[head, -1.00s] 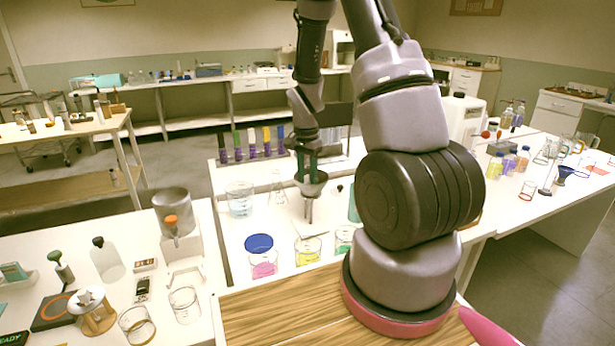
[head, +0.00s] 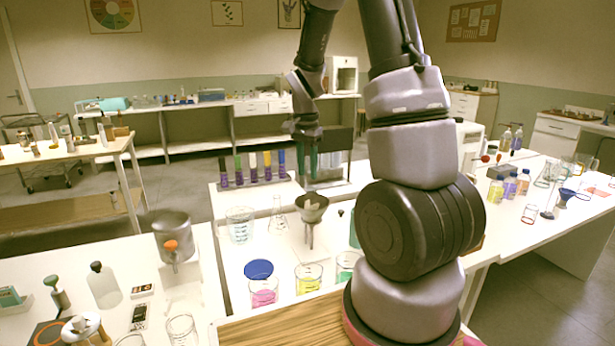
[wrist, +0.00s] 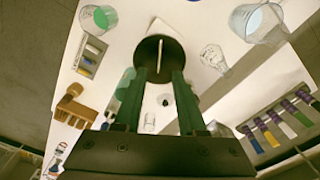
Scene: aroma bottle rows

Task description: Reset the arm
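My gripper (head: 307,172) points down in the head view, just above a grey funnel (head: 313,205). Its two green fingers stand apart in the wrist view (wrist: 160,78), with nothing held between them. The funnel's dark round bowl (wrist: 150,50) shows beyond the fingertips there.
A rack of coloured-cap tubes (head: 253,178) stands behind left of my gripper. A graduated beaker (head: 239,225), a flask (head: 277,220), a pink-filled beaker (head: 263,293) and a yellow-filled beaker (head: 308,278) stand close around. Air above the table is free.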

